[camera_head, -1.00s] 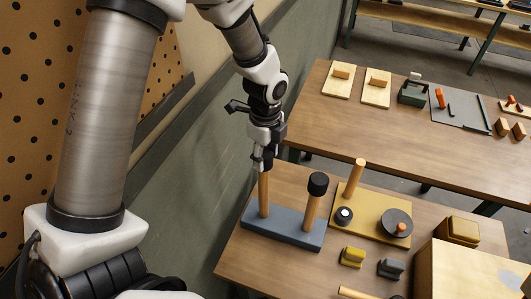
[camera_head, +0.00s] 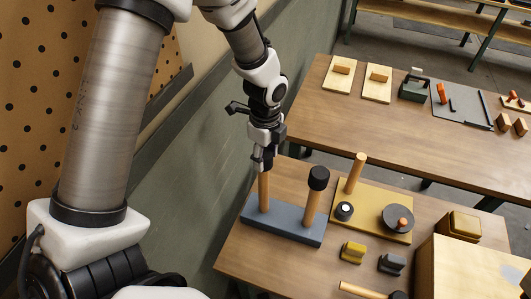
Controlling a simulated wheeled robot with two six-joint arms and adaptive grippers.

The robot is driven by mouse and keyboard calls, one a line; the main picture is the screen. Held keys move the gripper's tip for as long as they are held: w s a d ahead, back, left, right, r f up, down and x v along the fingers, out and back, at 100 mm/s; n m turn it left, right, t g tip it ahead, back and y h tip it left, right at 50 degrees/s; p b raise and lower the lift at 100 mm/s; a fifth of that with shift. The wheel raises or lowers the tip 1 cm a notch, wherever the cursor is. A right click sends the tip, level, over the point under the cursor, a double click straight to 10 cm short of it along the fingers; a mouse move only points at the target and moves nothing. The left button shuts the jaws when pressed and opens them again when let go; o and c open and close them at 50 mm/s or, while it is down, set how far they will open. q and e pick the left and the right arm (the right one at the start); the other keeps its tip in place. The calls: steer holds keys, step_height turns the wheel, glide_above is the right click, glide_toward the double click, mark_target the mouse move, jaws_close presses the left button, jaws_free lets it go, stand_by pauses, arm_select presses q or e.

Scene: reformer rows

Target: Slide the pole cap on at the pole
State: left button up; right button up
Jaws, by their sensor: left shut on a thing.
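My left gripper (camera_head: 263,161) points down at the top of the left wooden pole (camera_head: 264,193). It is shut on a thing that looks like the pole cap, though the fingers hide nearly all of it. I cannot tell whether it touches the pole. The pole stands upright in a blue-grey base (camera_head: 283,224). A second wooden pole (camera_head: 311,206) on that base carries a black cap (camera_head: 318,178). My right gripper is not in view.
A yellow board (camera_head: 376,226) beside the base holds a peg (camera_head: 356,172), a small black knob (camera_head: 344,211) and a grey disc (camera_head: 397,218). Yellow (camera_head: 353,252) and grey (camera_head: 391,264) blocks lie in front. A large box (camera_head: 470,268) stands right. The wall is close at left.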

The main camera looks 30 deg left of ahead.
mark_target(265, 154)
arm_select(q)
steer(key=shift+f, duration=0.6)
steer(key=o, duration=1.2)
steer(key=shift+o, duration=0.2)
step_height(265, 154, up, 12)
steer(key=shift+w, duration=0.1)
